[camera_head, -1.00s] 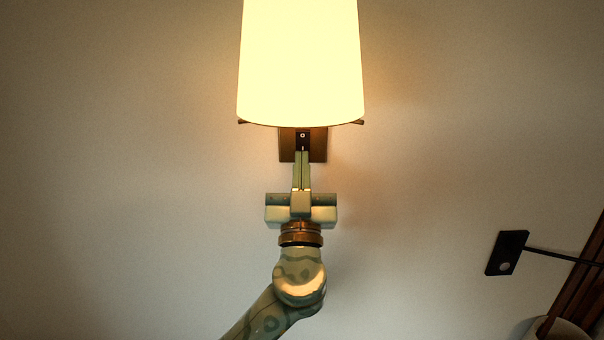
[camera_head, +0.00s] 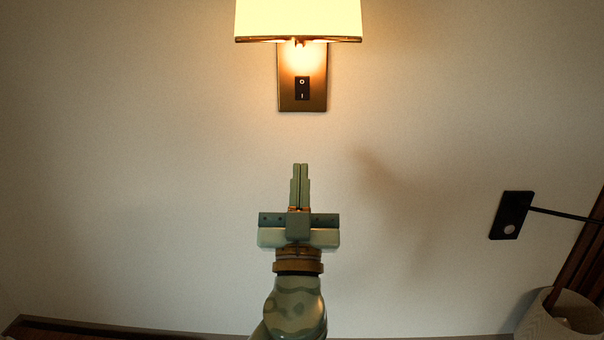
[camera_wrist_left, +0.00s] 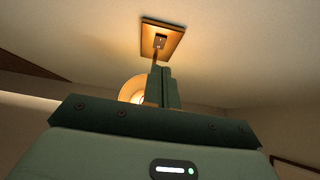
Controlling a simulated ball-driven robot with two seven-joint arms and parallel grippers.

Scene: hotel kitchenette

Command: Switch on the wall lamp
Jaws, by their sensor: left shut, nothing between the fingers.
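The wall lamp's shade (camera_head: 298,18) is lit at the top of the head view. Its brass back plate (camera_head: 288,92) carries a black rocker switch (camera_head: 302,88) marked with a circle above and a line below. My left gripper (camera_head: 299,166) is shut and empty, pointing up, below the plate and apart from the switch. In the left wrist view, the back plate (camera_wrist_left: 172,42) and switch (camera_wrist_left: 160,41) show beyond the shut fingers (camera_wrist_left: 160,72). The shade there (camera_wrist_left: 132,90) is partly hidden behind the gripper. My right gripper is not in view.
A black wall fitting (camera_head: 511,215) with a thin dark arm is on the wall at the right. A pale textured vessel (camera_head: 560,318) stands at the lower right. A dark wooden edge (camera_head: 90,331) runs along the bottom left. The wall around my gripper is clear.

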